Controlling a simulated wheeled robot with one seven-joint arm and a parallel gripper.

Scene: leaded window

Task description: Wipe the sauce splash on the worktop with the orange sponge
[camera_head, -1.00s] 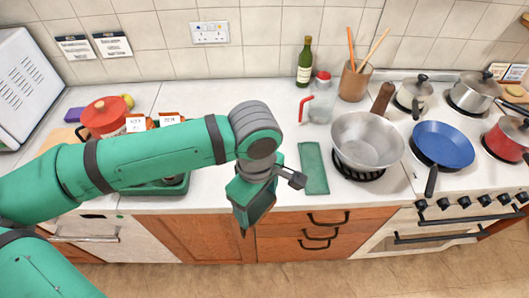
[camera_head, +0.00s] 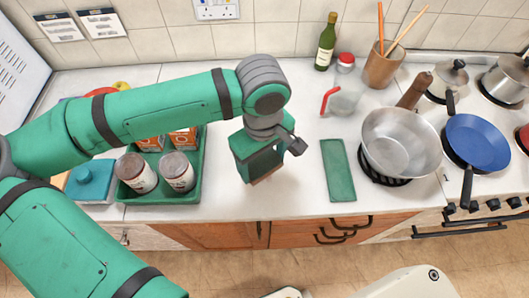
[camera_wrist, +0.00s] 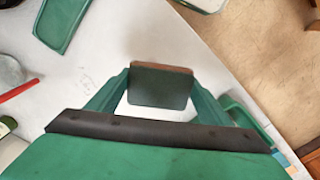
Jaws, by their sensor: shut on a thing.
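My gripper (camera_head: 262,160) is over the white worktop (camera_head: 220,205), between the green tray and the green cloth. In the wrist view my gripper's fingers (camera_wrist: 160,90) are shut on a block with a dark green face and a thin brown-orange edge, which I take for the orange sponge (camera_wrist: 160,68). In the head view only a small brownish part of it shows under the fingers. I cannot tell whether it touches the worktop. No clear sauce splash shows; only a faint grey mark (camera_wrist: 86,80) is on the worktop in the wrist view.
A green tray (camera_head: 150,196) with jars and boxes stands left. A green cloth (camera_head: 338,172) lies right, beside a steel pan (camera_head: 400,140) on the hob.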

